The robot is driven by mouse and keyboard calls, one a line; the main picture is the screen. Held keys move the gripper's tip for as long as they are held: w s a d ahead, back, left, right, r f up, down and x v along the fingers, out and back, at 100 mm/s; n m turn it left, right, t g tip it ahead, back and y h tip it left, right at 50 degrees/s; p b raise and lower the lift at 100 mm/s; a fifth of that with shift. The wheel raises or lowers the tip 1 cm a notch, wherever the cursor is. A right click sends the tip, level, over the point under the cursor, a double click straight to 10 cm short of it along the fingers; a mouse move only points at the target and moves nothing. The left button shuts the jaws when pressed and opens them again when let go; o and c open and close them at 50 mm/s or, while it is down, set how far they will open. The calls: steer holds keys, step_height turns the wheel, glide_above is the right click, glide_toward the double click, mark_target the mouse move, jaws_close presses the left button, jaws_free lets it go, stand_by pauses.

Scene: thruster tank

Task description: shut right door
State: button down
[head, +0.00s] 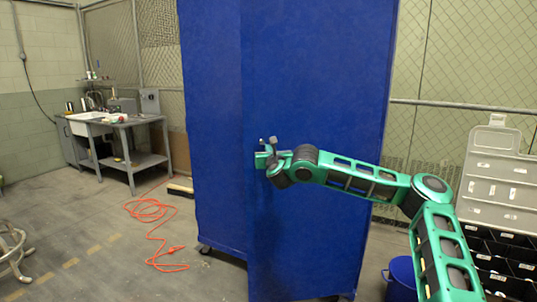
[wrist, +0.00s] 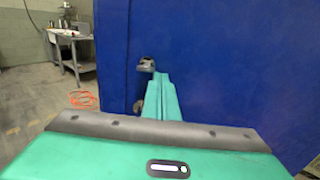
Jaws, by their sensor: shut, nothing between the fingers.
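A tall blue cabinet (head: 212,120) stands on casters in the middle of the head view. Its right door (head: 320,100) is a broad blue panel whose left edge stands nearer to me than the panel on its left, so it looks partly open. A small grey handle (head: 272,141) sits near that edge; the handle also shows in the wrist view (wrist: 147,65). My green gripper (head: 264,157) is at the door's left edge, just below the handle. In the wrist view its fingers (wrist: 157,80) are shut and empty in front of the blue door (wrist: 230,65). I cannot tell whether they touch it.
A blue bucket (head: 400,275) and a rack of black bins (head: 505,255) stand at the right. An orange cable (head: 150,212) lies on the floor at left, before a grey sink bench (head: 125,145). A stool (head: 12,250) is at the left edge. The floor between is open.

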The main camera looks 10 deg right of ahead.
steer(key=w+d+h, duration=0.1)
steer(key=w+d, duration=0.2)
steer(key=w, duration=0.9)
steer(key=w+d+m, duration=0.1)
steer(key=w+d, duration=0.2)
steer(key=w, duration=0.9)
steer(key=shift+w+d+h, duration=0.3)
steer(key=shift+d+h, duration=0.1)
